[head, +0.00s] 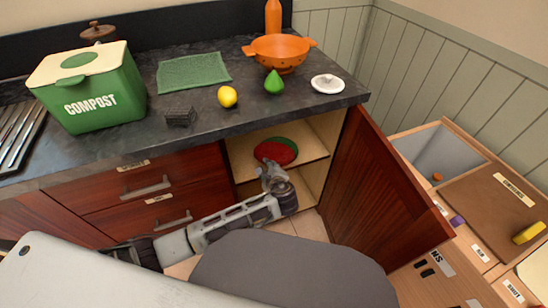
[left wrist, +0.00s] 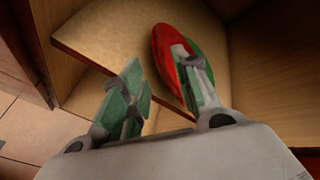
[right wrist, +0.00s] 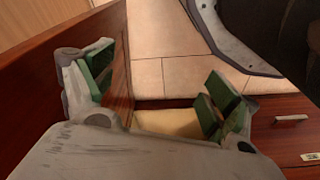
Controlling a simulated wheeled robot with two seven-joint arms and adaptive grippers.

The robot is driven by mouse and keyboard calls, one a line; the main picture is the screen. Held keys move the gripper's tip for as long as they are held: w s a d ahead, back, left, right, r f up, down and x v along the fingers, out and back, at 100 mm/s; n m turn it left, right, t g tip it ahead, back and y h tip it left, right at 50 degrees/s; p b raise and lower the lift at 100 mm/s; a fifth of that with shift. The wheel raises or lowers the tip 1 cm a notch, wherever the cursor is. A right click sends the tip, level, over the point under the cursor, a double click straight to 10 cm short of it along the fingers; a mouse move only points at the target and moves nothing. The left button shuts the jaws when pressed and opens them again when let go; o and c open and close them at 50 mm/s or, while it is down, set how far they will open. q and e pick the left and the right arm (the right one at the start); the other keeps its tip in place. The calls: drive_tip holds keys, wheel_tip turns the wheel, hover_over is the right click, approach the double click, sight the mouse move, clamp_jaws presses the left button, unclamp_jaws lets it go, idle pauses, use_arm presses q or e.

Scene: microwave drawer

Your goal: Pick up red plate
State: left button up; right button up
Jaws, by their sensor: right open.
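The red plate (head: 272,151) lies on the shelf inside the open cabinet, with a green plate (head: 291,145) partly showing behind it. Both also show in the left wrist view, the red plate (left wrist: 163,52) overlapping the green plate (left wrist: 193,48). My left gripper (head: 270,176) is at the cabinet opening, just in front of the red plate. In the left wrist view its fingers (left wrist: 160,92) are apart, with one finger overlapping the red plate; I cannot tell if it touches. My right gripper (right wrist: 160,88) is open and empty, and does not show in the head view.
The open cabinet door (head: 365,178) stands to the right of my left gripper. The shelf (head: 308,147) has bare room right of the plates. The counter (head: 205,108) above holds a compost bin (head: 92,95), an orange colander (head: 280,52), a lemon (head: 228,97) and other items.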

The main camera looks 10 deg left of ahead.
use_arm(q)
drive_tip(key=shift+w, duration=0.1)
use_arm(e)
drive_tip(key=shift+s+r, duration=0.15)
drive_tip(key=shift+s, duration=0.1)
use_arm(q)
drive_tip(key=shift+a+f, duration=0.1)
use_arm(e)
drive_tip(key=shift+w, duration=0.1)
use_arm(q)
drive_tip(key=shift+w, duration=0.15)
drive_tip(key=shift+b+x, duration=0.9)
drive_tip(key=shift+x, duration=1.6)
use_arm(e)
drive_tip(key=r, duration=0.2)
drive_tip(key=a+r, duration=0.1)
drive_tip(key=r, duration=0.1)
drive_tip(key=shift+w, duration=0.1)
use_arm(q)
drive_tip(key=shift+c, duration=0.3)
use_arm(e)
drive_tip(key=shift+w, duration=0.15)
